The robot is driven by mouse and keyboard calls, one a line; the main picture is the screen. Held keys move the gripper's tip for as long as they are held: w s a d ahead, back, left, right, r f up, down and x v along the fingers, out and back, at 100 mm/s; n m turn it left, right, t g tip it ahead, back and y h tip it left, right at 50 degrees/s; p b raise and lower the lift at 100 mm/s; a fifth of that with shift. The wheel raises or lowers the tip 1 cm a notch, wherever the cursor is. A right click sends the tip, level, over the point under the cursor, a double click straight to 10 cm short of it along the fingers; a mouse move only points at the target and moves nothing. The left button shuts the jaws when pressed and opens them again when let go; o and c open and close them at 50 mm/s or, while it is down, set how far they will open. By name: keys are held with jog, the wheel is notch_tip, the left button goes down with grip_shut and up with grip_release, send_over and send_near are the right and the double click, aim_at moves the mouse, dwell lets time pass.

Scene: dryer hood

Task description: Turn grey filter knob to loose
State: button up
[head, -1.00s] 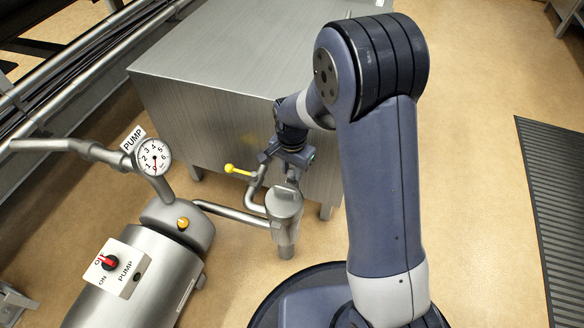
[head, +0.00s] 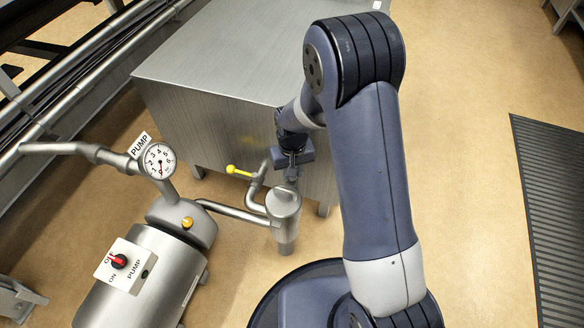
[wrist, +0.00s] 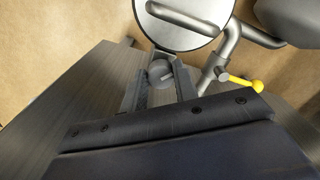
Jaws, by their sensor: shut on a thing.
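The grey filter knob (wrist: 160,72) is a small round piece at the edge of the filter's round lid (wrist: 182,18) in the wrist view. My gripper (wrist: 160,78) has one finger on each side of it and is shut on it. In the head view my gripper (head: 291,176) reaches down at the top of the upright grey filter housing (head: 285,208). The knob itself is hidden there behind the fingers. I cannot read any loose or tight marking.
A yellow-handled valve (head: 236,171) is on the pipe just left of the filter; its handle also shows in the wrist view (wrist: 243,81). A steel cabinet (head: 215,100) stands behind. The pump (head: 150,275) with its switch and gauge (head: 160,161) is at left.

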jog(key=n+p, duration=0.1)
jog(key=n, duration=0.5)
jog(key=shift+d+p, duration=0.1)
jog(key=shift+p, duration=0.25)
jog(key=n, duration=0.4)
jog(key=shift+w+p, duration=0.1)
jog(key=shift+p, duration=0.2)
jog(key=shift+n, duration=1.6)
jog(key=o, duration=1)
notch_tip(320, 180, up, 11)
jog(key=p, duration=0.4)
jog(key=shift+f, duration=0.1)
